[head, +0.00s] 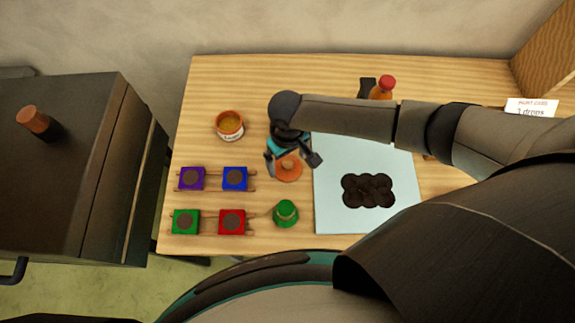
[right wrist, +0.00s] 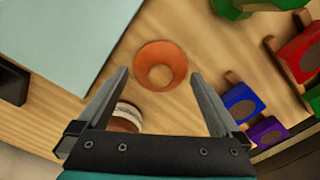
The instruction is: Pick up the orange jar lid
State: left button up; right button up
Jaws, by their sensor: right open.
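The orange jar lid (head: 288,170) lies on the wooden table, left of the pale blue panel. It is round with a raised middle, and it shows whole in the right wrist view (right wrist: 160,62). My right gripper (head: 293,161) is open and empty over the lid, one finger on each side of it in the head view. In the right wrist view the lid is beyond and between the open fingertips (right wrist: 161,74); I cannot tell the exact height gap. An open orange jar (head: 229,126) with a white label stands farther back left. My left gripper is not in view.
A round green object (head: 286,213) sits in front of the lid. Purple, blue, green and red (head: 232,222) blocks rest on wooden racks to the left. Dark lumps (head: 368,191) lie on the panel (head: 335,218). A red-capped bottle (head: 383,89) stands behind my right arm.

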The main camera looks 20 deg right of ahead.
jog(key=shift+f, duration=0.85)
jog(key=c, duration=1.1)
jog(key=shift+r, duration=0.15)
